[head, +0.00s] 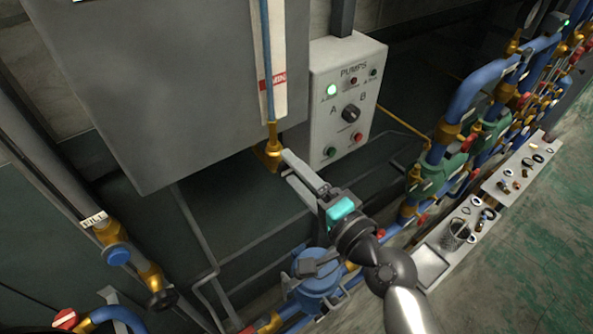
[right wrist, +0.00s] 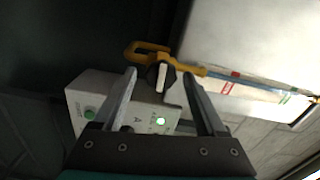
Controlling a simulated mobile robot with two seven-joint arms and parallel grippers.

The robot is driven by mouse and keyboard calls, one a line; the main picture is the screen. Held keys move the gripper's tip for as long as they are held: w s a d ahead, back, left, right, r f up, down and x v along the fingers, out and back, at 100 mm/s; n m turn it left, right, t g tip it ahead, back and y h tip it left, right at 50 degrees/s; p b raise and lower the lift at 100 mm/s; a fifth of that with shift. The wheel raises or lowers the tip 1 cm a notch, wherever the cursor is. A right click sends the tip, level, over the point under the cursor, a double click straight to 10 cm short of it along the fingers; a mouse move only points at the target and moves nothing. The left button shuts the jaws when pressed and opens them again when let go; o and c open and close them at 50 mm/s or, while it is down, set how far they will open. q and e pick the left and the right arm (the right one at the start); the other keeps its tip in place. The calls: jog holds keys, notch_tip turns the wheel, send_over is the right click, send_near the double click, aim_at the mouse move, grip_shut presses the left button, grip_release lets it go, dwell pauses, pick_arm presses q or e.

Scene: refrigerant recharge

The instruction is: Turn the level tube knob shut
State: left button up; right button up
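The level tube knob (right wrist: 160,76) is black with a white bar across its face, on a brass fitting (right wrist: 190,68). In the head view this brass fitting (head: 271,150) is at the foot of the blue level tube (head: 268,75), and the knob is not clearly seen there. My right gripper (head: 286,163) reaches up to the fitting. In the right wrist view the right gripper (right wrist: 160,90) is open, with one finger on each side of the knob. Gaps show between fingers and knob. The white bar runs roughly parallel to the fingers. My left gripper is not in view.
A grey tank (head: 160,80) stands behind and left of the tube. The PUMPS panel (head: 335,125) with lit green lamp is just right of the gripper. Blue pipes (head: 465,95) and trays of small parts (head: 440,240) are farther right. A FILL pipe (head: 120,245) is lower left.

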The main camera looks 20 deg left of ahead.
jog(key=v, duration=0.7)
jog(key=shift+b, duration=0.4)
dwell(0.3)
